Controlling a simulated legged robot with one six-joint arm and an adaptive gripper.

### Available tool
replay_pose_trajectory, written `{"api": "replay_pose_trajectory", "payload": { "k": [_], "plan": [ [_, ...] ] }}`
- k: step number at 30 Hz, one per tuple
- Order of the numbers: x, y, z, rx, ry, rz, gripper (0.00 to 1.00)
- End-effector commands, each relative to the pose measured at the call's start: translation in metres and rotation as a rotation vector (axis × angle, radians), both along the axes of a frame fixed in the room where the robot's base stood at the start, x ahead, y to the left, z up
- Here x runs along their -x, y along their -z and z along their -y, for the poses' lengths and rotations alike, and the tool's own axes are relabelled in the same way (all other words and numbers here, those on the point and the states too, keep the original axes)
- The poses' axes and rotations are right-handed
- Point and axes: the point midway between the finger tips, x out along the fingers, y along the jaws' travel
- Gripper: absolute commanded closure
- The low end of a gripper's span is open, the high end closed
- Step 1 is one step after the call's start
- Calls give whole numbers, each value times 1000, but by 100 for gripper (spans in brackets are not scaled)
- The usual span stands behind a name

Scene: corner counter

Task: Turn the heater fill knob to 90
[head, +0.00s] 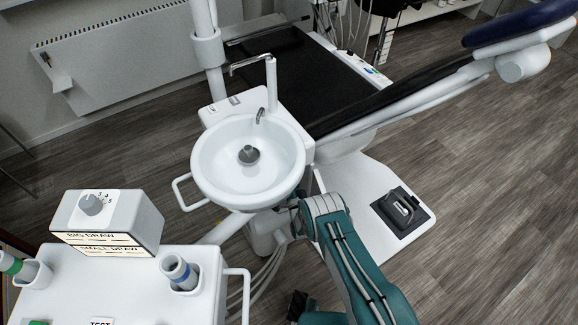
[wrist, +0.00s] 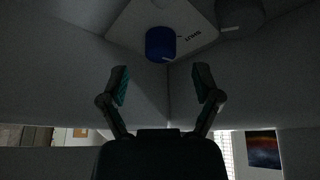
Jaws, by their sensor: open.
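In the wrist view a blue round knob (wrist: 160,44) with a pale pointer line sits on a light plate with small dark lettering, upside down and hard to read. A darker grey knob (wrist: 238,14) is partly cut off to its right. I cannot tell from a label which is the heater fill knob. My gripper (wrist: 162,84) is open and empty, its two teal-padded fingers spread below the blue knob in the picture and apart from it. In the head view my teal arm reaches in at the bottom; the gripper itself is not clearly seen.
In the head view a white box (head: 110,222) marked BIG DRAW and SMALL DRAW carries a grey numbered dial (head: 92,204). It stands by a white cart top (head: 120,285) with coloured-ringed holders. A white basin (head: 225,180) and a dental chair stand beyond. Open wooden floor lies right.

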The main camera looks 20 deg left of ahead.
Motion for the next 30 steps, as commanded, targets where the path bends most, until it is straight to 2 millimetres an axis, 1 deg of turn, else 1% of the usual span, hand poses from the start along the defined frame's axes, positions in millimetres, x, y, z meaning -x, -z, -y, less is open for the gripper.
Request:
{"api": "replay_pose_trajectory", "payload": {
  "k": [1,3,9,13,19,20,21,23,24,25,30],
  "plan": [
    [-8,-3,-4,-1,0,2,19],
    [-17,-6,-10,-1,1,2,19],
    [-33,-10,-19,0,1,-1,19],
    [-36,-12,-21,0,0,0,19],
    [-36,-12,-21,0,1,-1,19],
    [-36,-12,-21,0,1,-1,23],
    [-36,-12,-21,0,1,-1,41],
    [-36,-12,-21,0,1,-1,68],
    [-36,-12,-21,0,1,-1,86],
    [-36,-11,-20,0,1,-1,99],
    [-37,-11,-20,1,2,-2,100]
  ]
}}
